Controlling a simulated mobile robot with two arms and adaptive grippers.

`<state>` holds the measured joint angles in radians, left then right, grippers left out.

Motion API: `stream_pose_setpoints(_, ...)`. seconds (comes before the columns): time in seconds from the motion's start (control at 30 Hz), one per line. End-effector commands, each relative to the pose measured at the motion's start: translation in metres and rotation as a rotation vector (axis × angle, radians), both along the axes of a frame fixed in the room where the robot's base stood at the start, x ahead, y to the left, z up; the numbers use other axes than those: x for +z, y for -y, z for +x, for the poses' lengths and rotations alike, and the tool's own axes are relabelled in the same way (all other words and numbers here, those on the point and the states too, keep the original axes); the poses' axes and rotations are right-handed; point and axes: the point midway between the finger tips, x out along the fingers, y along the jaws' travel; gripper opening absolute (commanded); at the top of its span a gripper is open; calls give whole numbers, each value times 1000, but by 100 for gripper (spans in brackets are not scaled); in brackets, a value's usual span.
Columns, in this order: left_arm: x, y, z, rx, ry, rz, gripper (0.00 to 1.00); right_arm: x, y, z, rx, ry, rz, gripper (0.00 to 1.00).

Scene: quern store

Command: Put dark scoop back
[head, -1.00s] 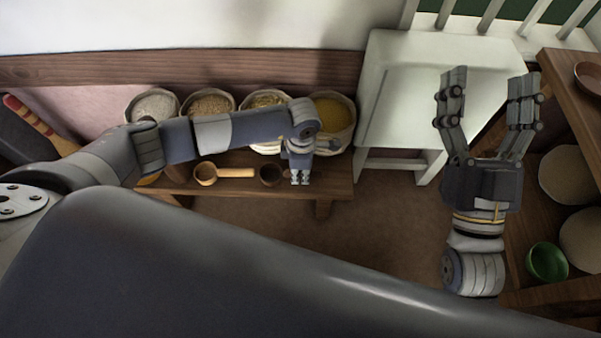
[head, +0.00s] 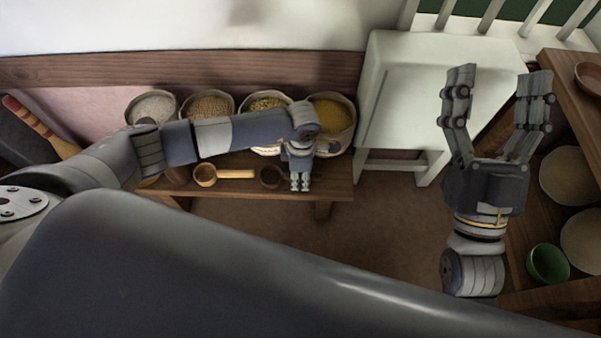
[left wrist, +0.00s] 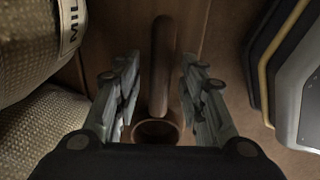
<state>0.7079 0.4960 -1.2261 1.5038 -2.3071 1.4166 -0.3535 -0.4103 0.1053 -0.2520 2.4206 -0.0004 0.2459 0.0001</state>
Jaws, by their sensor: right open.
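The dark scoop (head: 270,177) lies on the low wooden bench, its bowl showing just left of my left gripper (head: 300,184) in the head view. Its handle is mostly hidden there. My left gripper (left wrist: 160,75) is open, with one finger on each side of the handle and a gap on both sides. My right gripper (head: 498,80) is open and empty, in front of the white cabinet.
A lighter scoop (head: 206,175) lies left of the dark one on the bench (head: 335,185). Several grain sacks stand behind, including one of yellow grain (head: 333,115). A white cabinet (head: 400,105) stands to the right. A green bowl (head: 547,263) sits on the right-hand shelf.

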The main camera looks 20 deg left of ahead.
Motion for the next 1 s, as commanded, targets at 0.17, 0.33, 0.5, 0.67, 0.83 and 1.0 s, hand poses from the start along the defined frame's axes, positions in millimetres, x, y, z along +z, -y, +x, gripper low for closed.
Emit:
stream_pose_setpoints(0.17,2,0,0,0,0,0,38,0,0,1,0,-8,-2,69)
stream_pose_setpoints(0.33,13,0,0,0,1,1,38,-16,-1,13,-5,-113,-31,69)
stream_pose_setpoints(0.5,31,0,1,0,3,1,38,-41,-1,27,-14,-258,-73,69)
stream_pose_setpoints(0.67,49,1,1,-1,1,-1,38,-69,0,35,-23,-403,-113,69)
stream_pose_setpoints(0.83,69,0,1,0,2,1,38,-99,3,39,-31,-554,-153,69)
stream_pose_setpoints(1.0,89,1,1,-1,2,1,38,-130,8,38,-40,-707,-192,69)
